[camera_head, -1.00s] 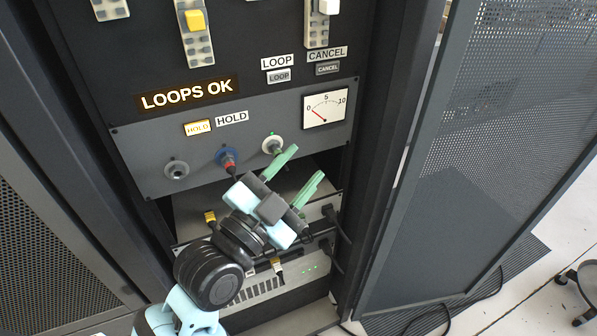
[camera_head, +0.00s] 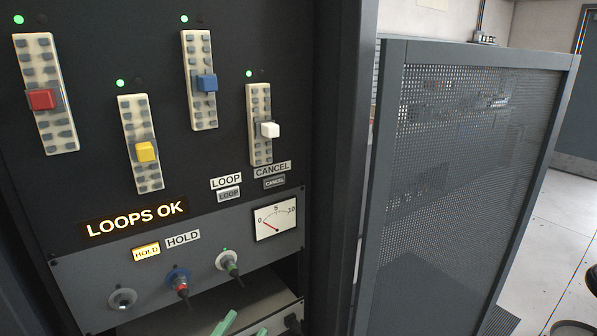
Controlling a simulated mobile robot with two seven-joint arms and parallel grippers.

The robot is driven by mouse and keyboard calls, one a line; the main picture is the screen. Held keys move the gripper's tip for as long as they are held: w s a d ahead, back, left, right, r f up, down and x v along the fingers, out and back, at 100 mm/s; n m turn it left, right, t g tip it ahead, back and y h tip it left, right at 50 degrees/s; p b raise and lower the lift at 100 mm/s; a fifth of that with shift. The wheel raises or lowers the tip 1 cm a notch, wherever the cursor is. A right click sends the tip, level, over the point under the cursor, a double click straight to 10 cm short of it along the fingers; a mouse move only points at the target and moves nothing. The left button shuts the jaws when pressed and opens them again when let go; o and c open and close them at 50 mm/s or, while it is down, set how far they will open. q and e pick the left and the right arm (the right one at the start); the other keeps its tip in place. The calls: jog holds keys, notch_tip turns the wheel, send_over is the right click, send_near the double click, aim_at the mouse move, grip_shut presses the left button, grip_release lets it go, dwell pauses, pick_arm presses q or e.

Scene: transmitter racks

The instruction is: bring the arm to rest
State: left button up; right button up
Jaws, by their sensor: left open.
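My left gripper (camera_head: 244,326) shows only as two green fingertips at the bottom edge, apart from each other with nothing seen between them. The rest of it and its arm are below the picture. The fingertips are below the grey panel (camera_head: 200,257), clear of the white-ringed socket (camera_head: 228,261) with its green-banded plug. A red-banded plug (camera_head: 181,287) sits in the blue-ringed socket to the left. The leftmost socket (camera_head: 122,299) is empty. My right gripper is not in view.
Above are four-coloured sliders: red (camera_head: 41,99), yellow (camera_head: 147,152), blue (camera_head: 206,83) and white (camera_head: 269,130), with green lamps lit. A perforated door (camera_head: 455,190) stands open at right.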

pick_arm(q)
jog(key=s+a+f+n+g+y+p, duration=0.1)
jog(key=s+a+f+n+g+y, duration=0.15)
jog(key=s+f, duration=0.55)
jog(key=s+a+f+n+g+y+p, duration=0.1)
jog(key=s+a+f+g, duration=0.15)
jog(key=f, duration=0.95)
jog(key=s+a+f+n+g+y, duration=0.1)
jog(key=s+a+f+g, duration=0.1)
jog(key=s+f, duration=0.3)
jog(key=s+a+f+n+g+y, duration=0.1)
jog(key=s+f, duration=0.5)
jog(key=s, duration=0.6)
jog(key=shift+a+g+p, duration=0.35)
jog(key=shift+a+g, duration=0.25)
jog(key=shift+a, duration=0.45)
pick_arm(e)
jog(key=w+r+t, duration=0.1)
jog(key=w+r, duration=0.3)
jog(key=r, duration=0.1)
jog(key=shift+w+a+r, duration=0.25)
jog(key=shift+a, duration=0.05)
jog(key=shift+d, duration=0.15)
